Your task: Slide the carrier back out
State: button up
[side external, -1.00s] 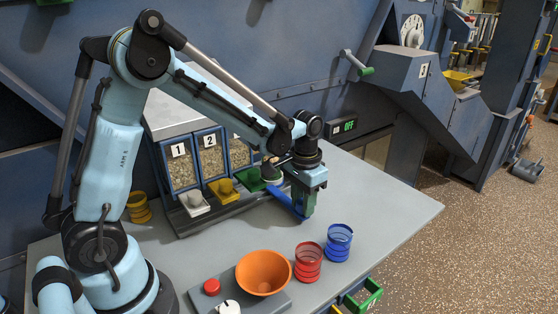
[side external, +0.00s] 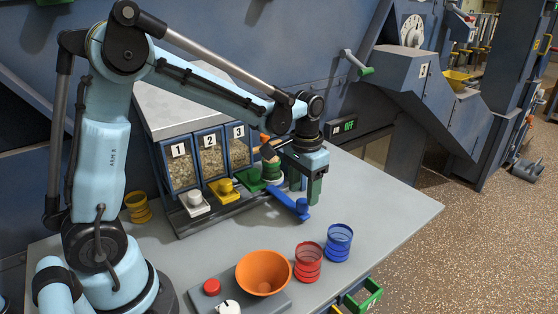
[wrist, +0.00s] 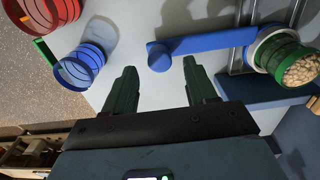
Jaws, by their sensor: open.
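The blue carrier (side external: 285,200) has a long handle ending in a round knob (wrist: 159,61). Its ring end holds a green cup (side external: 272,172) below feeder 3. In the wrist view the green cup (wrist: 280,55) shows tan grain at its mouth. My gripper (wrist: 160,68) is open and empty. Its two green fingers point toward the knob, which lies between the fingertips' directions; I cannot tell whether they touch it. In the side view my gripper (side external: 305,190) is just behind the blue handle.
Red cup (side external: 308,262) and blue cup (side external: 338,242) stand at the table's front right. An orange bowl (side external: 263,272) sits on a grey panel with a red button (side external: 212,287). White (side external: 195,203) and yellow (side external: 224,190) parts stand left of the carrier. The right tabletop is clear.

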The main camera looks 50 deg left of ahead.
notch_tip(320, 180, up, 8)
dwell(0.8)
jog(key=s+d+f+t, duration=0.1)
jog(key=s+d+t, duration=0.1)
jog(key=s+t, duration=0.5)
jog(key=shift+s+d+f, duration=0.15)
jog(key=shift+s+f, duration=0.2)
jog(key=shift+s, duration=1.95)
